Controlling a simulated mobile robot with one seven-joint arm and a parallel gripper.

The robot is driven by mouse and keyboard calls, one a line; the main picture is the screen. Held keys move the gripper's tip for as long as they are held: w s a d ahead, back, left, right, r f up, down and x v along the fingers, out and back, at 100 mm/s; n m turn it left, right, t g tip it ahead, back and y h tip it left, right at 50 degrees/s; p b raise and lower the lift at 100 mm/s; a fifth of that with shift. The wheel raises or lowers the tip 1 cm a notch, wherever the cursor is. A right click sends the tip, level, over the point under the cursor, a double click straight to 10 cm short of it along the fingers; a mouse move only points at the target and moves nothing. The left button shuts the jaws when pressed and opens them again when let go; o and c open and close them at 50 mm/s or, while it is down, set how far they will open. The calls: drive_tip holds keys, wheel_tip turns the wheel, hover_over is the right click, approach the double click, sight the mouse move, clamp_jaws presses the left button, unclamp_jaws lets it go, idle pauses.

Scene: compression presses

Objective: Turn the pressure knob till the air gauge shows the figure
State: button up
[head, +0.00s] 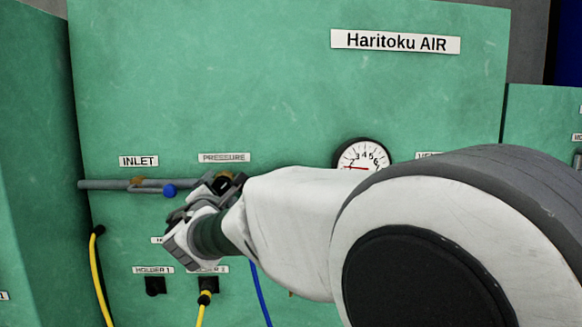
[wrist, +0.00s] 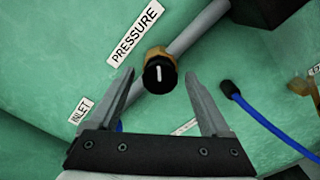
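The black pressure knob (wrist: 159,76) sits on a brass fitting under the PRESSURE label (wrist: 135,34). A white line on its face stands nearly upright in the wrist view. My gripper (wrist: 160,73) is open, its fingertips on either side of the knob with a visible gap at each side. I cannot tell how deep the tips reach. In the head view my gripper (head: 214,190) is at the pipe below the PRESSURE label, largely hiding the knob. The round white air gauge (head: 362,156) shows its red needle pointing left, below the 2. The target figure is not readable here.
A grey pipe (head: 105,184) runs along the green panel (head: 250,70) from the INLET side, with a blue handle (head: 170,190) on it. Yellow hoses (head: 97,265) and a blue hose (head: 260,295) hang below. My arm covers the lower right of the panel.

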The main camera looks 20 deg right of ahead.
idle(0.4)
drive_tip(key=s+a+b, duration=0.1)
drive_tip(key=s+b, duration=0.1)
drive_tip(key=s, duration=0.5)
drive_tip(key=shift+a, duration=0.15)
idle(0.6)
